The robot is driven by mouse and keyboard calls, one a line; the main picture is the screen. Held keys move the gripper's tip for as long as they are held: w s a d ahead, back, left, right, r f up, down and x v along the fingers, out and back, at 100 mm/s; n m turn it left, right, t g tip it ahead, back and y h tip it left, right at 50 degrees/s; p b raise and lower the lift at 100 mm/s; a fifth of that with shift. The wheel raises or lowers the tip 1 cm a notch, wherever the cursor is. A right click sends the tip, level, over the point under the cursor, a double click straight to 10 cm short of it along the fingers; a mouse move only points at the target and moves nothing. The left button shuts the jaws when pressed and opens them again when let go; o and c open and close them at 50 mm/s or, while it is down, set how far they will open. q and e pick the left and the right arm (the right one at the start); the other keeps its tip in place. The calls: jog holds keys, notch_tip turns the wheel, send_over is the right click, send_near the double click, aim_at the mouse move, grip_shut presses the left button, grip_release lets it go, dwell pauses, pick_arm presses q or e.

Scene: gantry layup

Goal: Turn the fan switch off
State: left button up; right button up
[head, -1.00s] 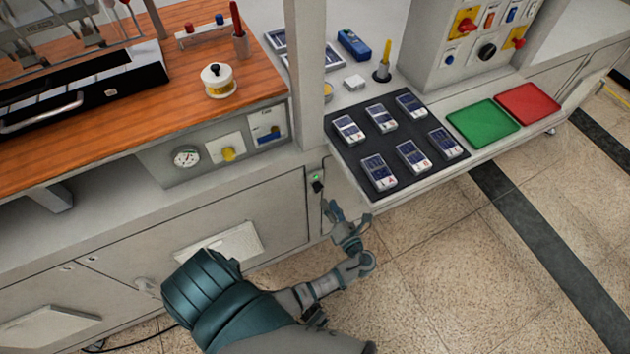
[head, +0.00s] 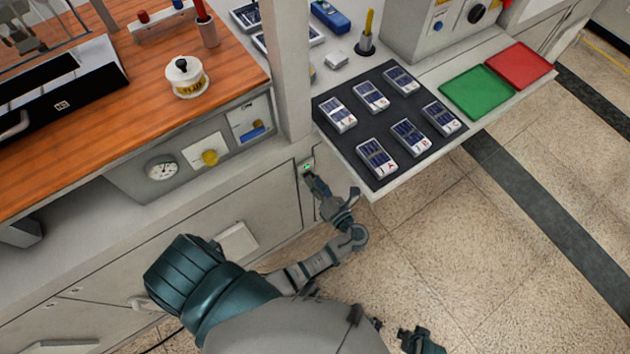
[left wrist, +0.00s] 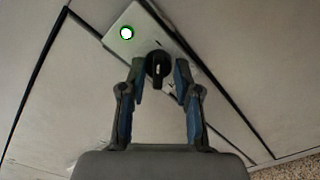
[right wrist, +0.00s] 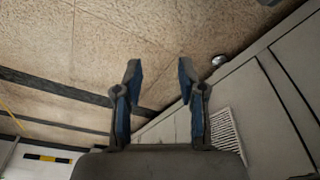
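The fan switch is a black rotary knob (left wrist: 158,70) with a pale pointer line, on a light plate (left wrist: 120,38) beside a lit green lamp (left wrist: 126,33). In the head view the green lamp (head: 307,167) shows on the narrow cabinet front below the post, and my gripper mostly hides the knob. My left gripper (left wrist: 160,76) is open, with a fingertip on each side of the knob and small gaps visible. It also shows in the head view (head: 314,184). My right gripper (right wrist: 159,75) is open and empty, low over the floor, at the bottom of the head view (head: 421,342).
A shelf with a black mat (head: 350,158) holding several devices juts out just right of my left gripper. Green (head: 476,95) and red (head: 518,66) trays lie farther right. A white post (head: 292,70) rises above the switch. The tiled floor (head: 450,240) at right is clear.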

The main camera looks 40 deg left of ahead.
pick_arm(q)
jog(key=shift+a, duration=0.15)
jog(key=c, duration=0.4)
jog(key=shift+s+a, duration=0.1)
jog(key=shift+a, duration=0.2)
pick_arm(e)
jog(key=shift+s+a, duration=0.1)
jog(key=shift+a, duration=0.1)
jog(key=shift+d, duration=0.15)
pick_arm(q)
jog(key=shift+n+p, duration=1.7)
jog(key=shift+n, duration=7.3)
pick_arm(e)
jog(key=s+x, duration=0.2)
jog(key=x, duration=0.7)
jog(key=shift+s+f, duration=0.3)
jog(key=shift+f, duration=0.3)
jog(key=shift+w+r, duration=0.2)
